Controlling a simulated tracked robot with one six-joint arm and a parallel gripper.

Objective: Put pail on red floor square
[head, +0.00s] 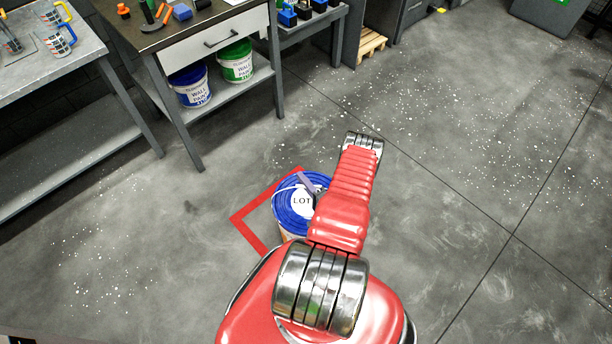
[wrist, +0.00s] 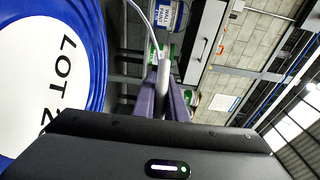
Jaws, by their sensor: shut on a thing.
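The pail (head: 290,217) has a blue lid with a white label reading "LOT". In the head view it overlaps the red floor square (head: 249,238), an outline whose left corner shows; the pail and my arm hide the rest. I cannot tell whether the pail's base touches the floor. In the wrist view the blue lid (wrist: 97,60) fills the left side. My gripper (wrist: 165,85) has purple fingers closed on the pail's pale handle beside the lid. In the head view one purple finger (head: 306,182) shows over the lid.
A bench with a drawer (head: 215,42) stands at upper left, with a blue-lidded pail (head: 190,88) and a green-lidded pail (head: 236,64) on its lower shelf. A grey table (head: 75,70) stands further left. Speckled floor to the right is clear.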

